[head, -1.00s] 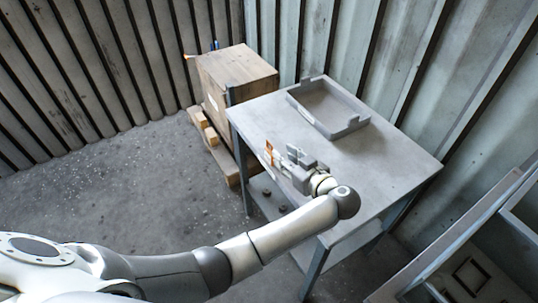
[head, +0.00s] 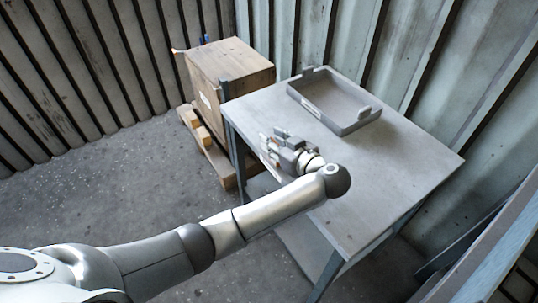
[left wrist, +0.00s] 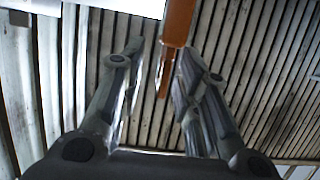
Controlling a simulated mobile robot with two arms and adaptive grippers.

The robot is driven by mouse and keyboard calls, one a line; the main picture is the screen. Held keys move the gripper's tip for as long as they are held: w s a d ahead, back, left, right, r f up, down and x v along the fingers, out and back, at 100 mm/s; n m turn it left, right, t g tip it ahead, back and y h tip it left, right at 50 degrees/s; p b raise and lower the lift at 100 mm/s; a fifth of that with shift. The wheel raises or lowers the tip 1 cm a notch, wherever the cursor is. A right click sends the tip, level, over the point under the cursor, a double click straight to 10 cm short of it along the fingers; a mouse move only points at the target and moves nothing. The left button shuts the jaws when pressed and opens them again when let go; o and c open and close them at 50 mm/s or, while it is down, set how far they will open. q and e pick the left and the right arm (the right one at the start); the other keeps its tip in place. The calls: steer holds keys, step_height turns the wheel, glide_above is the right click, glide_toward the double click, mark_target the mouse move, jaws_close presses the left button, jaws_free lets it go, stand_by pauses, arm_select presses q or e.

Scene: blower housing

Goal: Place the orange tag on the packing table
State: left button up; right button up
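The orange tag (left wrist: 179,22) shows at the top of the left wrist view, at the fingertips and nearest the right-hand finger. Only a small bit of orange shows by the fingers there. The grey tabletop is mostly bare. My right gripper is in neither view.
A grey open tray (head: 345,128) sits at the table's far side. A wooden crate (head: 232,62) on a pallet (head: 212,160) stands close to the table's left side. Corrugated walls close off the back and right. The tabletop in front of the tray is free.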

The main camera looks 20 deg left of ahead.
arm_select(q)
steer(key=shift+s+r, duration=0.1)
steer(key=shift+r, duration=0.05)
jaws_close()
stand_by(0.4)
steer(key=shift+r, duration=0.4)
step_height(320, 180, up, 2)
steer(key=shift+r, duration=0.15)
steer(key=s+a+r+p, duration=0.1)
steer(key=s+a+r, duration=0.4)
steer(key=s+r, duration=0.5)
steer(key=s, duration=0.3)
